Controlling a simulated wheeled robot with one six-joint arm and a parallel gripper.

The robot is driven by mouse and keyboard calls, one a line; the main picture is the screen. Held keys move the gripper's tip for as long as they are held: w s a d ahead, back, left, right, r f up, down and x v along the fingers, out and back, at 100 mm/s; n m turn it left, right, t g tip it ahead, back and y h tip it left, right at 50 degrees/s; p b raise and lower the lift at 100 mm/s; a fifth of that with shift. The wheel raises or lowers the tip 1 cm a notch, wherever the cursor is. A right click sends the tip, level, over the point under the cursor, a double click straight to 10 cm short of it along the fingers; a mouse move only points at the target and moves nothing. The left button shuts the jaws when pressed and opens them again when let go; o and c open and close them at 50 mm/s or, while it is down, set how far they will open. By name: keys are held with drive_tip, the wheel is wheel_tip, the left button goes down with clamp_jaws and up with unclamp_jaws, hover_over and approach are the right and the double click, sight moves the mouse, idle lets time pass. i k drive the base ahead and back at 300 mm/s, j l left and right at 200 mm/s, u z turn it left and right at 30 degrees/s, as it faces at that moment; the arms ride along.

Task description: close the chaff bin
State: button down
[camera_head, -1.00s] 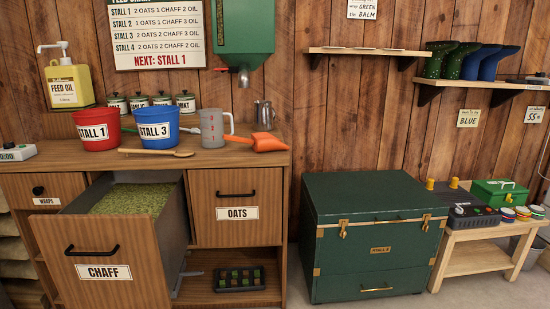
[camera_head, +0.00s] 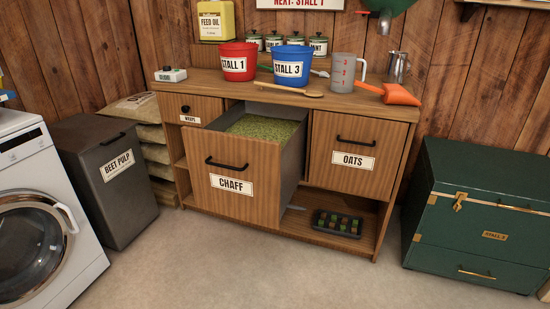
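The chaff bin (camera_head: 243,183) is a wooden drawer-like bin with a black bar handle (camera_head: 227,164) and a white CHAFF label. It stands pulled well out from the feed cabinet (camera_head: 395,111), and the green chaff (camera_head: 262,128) inside shows from above. The OATS bin (camera_head: 356,152) to its right is flush with the cabinet front. My gripper is in neither frame.
A dark beet pulp bin (camera_head: 108,180) and a white washing machine (camera_head: 40,215) stand at the left. A green trunk (camera_head: 480,220) stands at the right. A dark tray (camera_head: 338,223) lies on the cabinet's lower shelf. The floor in front (camera_head: 250,270) is clear.

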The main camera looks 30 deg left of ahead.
sight(246, 164)
drive_tip(key=u, duration=1.6)
